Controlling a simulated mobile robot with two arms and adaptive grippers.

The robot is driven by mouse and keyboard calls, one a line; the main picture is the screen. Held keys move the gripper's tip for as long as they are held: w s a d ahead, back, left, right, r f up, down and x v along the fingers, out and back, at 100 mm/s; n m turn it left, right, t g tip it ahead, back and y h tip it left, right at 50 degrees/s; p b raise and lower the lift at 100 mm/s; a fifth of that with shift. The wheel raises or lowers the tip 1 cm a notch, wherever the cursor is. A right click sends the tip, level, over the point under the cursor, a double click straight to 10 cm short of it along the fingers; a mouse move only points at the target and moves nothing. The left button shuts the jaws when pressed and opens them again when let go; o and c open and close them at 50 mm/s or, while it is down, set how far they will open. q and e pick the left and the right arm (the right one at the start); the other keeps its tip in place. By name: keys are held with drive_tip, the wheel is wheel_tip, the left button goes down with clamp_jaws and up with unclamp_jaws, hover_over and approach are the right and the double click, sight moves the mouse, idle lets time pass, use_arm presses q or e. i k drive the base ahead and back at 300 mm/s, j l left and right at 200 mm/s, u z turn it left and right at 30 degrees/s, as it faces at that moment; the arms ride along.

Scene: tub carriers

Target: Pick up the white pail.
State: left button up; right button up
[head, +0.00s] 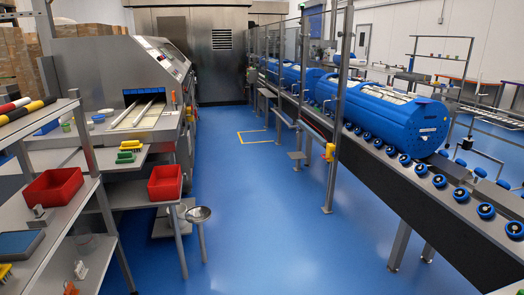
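I cannot make out a white pail for certain. Neither of my grippers shows in the head view.
A grey shelf rack (85,140) at the left holds a red bin (52,188). Another red bin (165,184) stands near a small round metal dish on a stand (198,214). A conveyor with blue tub carriers (385,117) runs along the right. The blue floor (260,215) between is clear.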

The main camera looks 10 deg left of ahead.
sight(181, 209)
drive_tip(key=i+j+u, duration=0.1)
drive_tip(key=i+u, duration=0.15)
drive_tip(key=i, duration=2.1)
drive_tip(key=i+z, duration=0.35)
drive_tip(key=i, duration=1.2)
drive_tip(key=i+u, duration=0.4)
drive_tip(key=i+l+u, duration=0.1)
drive_tip(key=i+u, duration=0.3)
drive_tip(key=i+l+u, duration=0.15)
drive_tip(key=u, duration=0.2)
drive_tip(key=i, duration=0.1)
